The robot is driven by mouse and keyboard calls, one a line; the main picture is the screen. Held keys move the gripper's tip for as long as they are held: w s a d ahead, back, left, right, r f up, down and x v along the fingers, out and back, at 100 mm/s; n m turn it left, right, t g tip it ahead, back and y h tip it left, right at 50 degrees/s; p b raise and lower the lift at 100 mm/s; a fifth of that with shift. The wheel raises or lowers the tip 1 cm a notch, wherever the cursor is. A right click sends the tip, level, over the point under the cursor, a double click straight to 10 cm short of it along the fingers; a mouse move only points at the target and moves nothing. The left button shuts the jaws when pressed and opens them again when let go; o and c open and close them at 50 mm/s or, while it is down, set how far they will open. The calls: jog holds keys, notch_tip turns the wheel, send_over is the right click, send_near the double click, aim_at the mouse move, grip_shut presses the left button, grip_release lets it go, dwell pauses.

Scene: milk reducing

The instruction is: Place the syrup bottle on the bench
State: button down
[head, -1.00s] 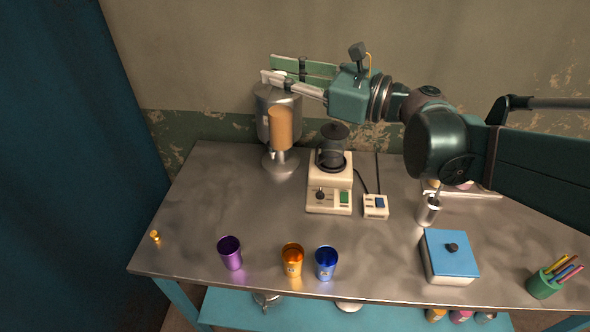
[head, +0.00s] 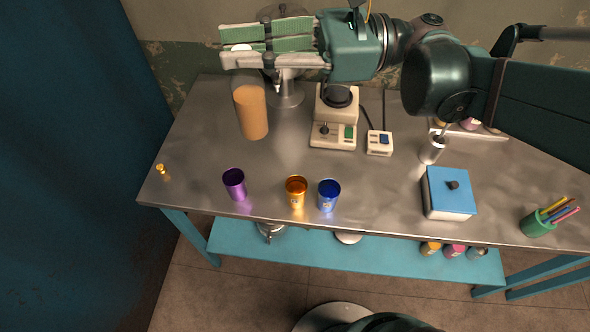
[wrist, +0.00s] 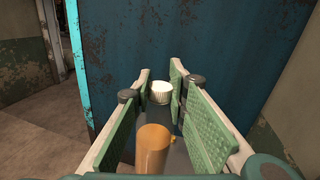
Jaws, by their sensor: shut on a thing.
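The syrup bottle (head: 251,108) is clear, with orange syrup in its lower part and a pale cap. It hangs nearly upright below my gripper (head: 230,48), over the back left of the metal bench (head: 205,135). I cannot tell whether its base touches the bench top. My gripper is shut on the bottle's upper part. In the wrist view, the bottle's white cap (wrist: 161,90) and orange syrup (wrist: 152,145) show between the green finger pads of my gripper (wrist: 160,78). The fingers partly hide the bottle's top in the head view.
Purple (head: 235,184), orange (head: 297,191) and blue (head: 329,195) cups stand along the front edge. A small brass item (head: 161,171) lies at the left corner. A cream appliance (head: 335,130) stands right of the bottle. Bench space in front of the bottle is clear.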

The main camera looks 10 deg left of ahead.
aim_at(254, 132)
jog(key=shift+s, duration=0.35)
jog(key=shift+f, duration=0.25)
notch_tip(254, 132, down, 18)
jog(key=shift+r, duration=0.25)
dwell(0.4)
jog(key=shift+f, duration=0.15)
jog(key=shift+f+b, duration=1)
jog(key=shift+f, duration=1.8)
jog(key=shift+f+b, duration=0.75)
jog(key=shift+f, duration=1.5)
